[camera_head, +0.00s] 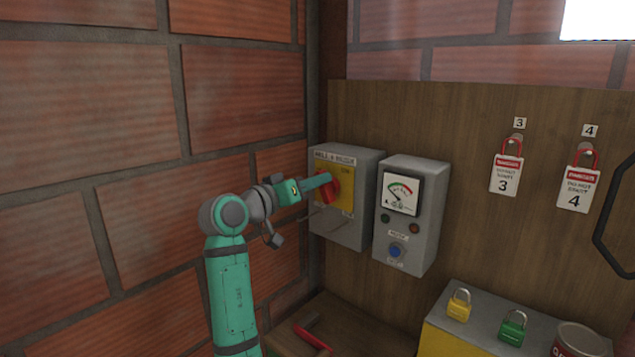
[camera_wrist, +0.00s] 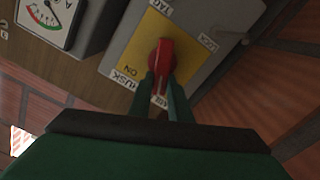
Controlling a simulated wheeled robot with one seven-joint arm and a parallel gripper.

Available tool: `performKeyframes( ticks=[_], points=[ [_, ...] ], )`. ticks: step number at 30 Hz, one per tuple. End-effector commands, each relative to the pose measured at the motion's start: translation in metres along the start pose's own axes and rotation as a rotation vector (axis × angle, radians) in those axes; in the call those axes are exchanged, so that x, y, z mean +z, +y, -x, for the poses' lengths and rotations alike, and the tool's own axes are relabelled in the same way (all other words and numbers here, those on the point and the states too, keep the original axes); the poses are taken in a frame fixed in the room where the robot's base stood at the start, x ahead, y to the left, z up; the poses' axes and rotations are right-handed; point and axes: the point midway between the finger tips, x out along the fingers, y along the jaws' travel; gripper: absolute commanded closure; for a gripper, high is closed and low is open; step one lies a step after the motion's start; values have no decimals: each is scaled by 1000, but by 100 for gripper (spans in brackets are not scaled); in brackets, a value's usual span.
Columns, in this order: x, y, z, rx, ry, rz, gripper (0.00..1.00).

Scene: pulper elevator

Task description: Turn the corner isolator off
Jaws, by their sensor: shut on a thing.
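The corner isolator (camera_head: 350,165) is a grey box on the wooden board at the wall corner, with a yellow plate and a red rotary handle (camera_head: 332,192). My gripper (camera_head: 326,181) reaches it from the left and partly hides the handle. In the wrist view the isolator (camera_wrist: 193,28) appears rotated, with its lettering upside down. There the fingers of my gripper (camera_wrist: 163,76) are shut on the red handle (camera_wrist: 165,54), one on each side. An "ON" mark shows beside the handle. The exact position of the handle's pointer is hard to tell.
A grey meter box (camera_head: 428,185) with a dial and blue button stands close right of the isolator. The brick wall (camera_head: 120,120) is close on the left. Below are a red-handled tool (camera_head: 312,338), a yellow padlock (camera_head: 459,305) and a green padlock (camera_head: 513,328). Red-shackled tags hang at right.

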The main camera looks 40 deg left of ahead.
Motion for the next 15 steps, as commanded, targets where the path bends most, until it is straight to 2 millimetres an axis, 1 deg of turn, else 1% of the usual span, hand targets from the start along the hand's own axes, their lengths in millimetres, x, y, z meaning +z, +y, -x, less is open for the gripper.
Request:
performKeyframes(
  ticks=[15],
  points=[
    [4,-12,0,0,-2,491,100]
  ],
)
